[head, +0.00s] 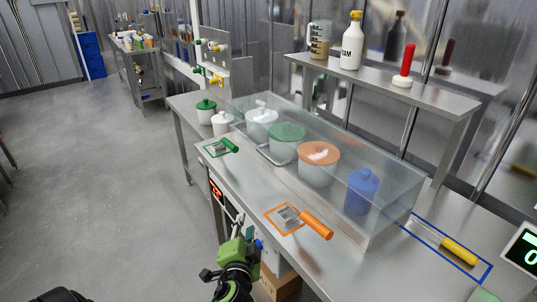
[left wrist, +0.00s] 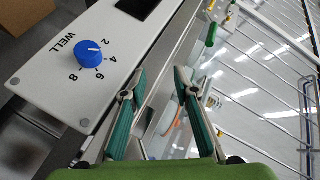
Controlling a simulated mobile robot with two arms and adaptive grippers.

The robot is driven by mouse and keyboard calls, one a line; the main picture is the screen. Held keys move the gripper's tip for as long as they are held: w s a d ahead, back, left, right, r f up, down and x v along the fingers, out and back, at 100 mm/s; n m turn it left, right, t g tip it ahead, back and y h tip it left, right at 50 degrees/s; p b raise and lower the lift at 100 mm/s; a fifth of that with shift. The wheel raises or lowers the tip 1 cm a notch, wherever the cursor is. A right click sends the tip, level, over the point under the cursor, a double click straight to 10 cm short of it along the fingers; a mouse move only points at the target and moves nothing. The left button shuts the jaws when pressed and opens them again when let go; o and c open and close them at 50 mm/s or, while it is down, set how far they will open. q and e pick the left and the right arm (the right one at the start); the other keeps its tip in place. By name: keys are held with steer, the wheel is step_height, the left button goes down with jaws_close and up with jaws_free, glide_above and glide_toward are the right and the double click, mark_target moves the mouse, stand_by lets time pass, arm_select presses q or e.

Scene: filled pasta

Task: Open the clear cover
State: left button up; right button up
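My left gripper (head: 241,236) is low in front of the counter's front edge, apart from the cover. In the left wrist view its two fingers (left wrist: 160,78) are spread with nothing held between them. My right gripper is not seen.
An orange-handled scraper (head: 316,224) and a green-handled one (head: 229,145) lie near the counter's front edge; a yellow-handled tool (head: 459,250) lies right. A raised shelf (head: 390,84) stands behind. A panel with a blue knob (left wrist: 88,50) is close to my left gripper.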

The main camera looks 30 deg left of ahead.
mark_target(267, 155)
arm_select(q)
steer(key=w+r+m+t, duration=0.1)
steer(key=w+r+m, duration=0.1)
steer(key=r, duration=0.1)
steer(key=w+r+m+t, duration=0.2)
steer(key=r, duration=0.1)
steer(key=w+r+m+t, duration=0.1)
steer(key=r+m, duration=0.1)
steer(key=r, duration=0.1)
steer(key=shift+w+d+r+t, duration=0.25)
steer(key=shift+w+t, duration=0.15)
steer(key=shift+h, duration=0.3)
steer(key=p+x, duration=0.1)
steer(key=x, duration=0.5)
steer(key=p+x, duration=0.1)
steer(key=x, duration=0.5)
steer(key=shift+w+r, duration=0.3)
steer(key=shift+w, duration=0.1)
steer(key=shift+w+a, duration=0.2)
steer(key=shift+w, duration=0.3)
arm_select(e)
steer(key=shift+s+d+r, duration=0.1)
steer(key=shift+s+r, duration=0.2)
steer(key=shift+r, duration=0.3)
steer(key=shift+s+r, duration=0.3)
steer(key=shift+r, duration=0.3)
arm_select(q)
jaws_close()
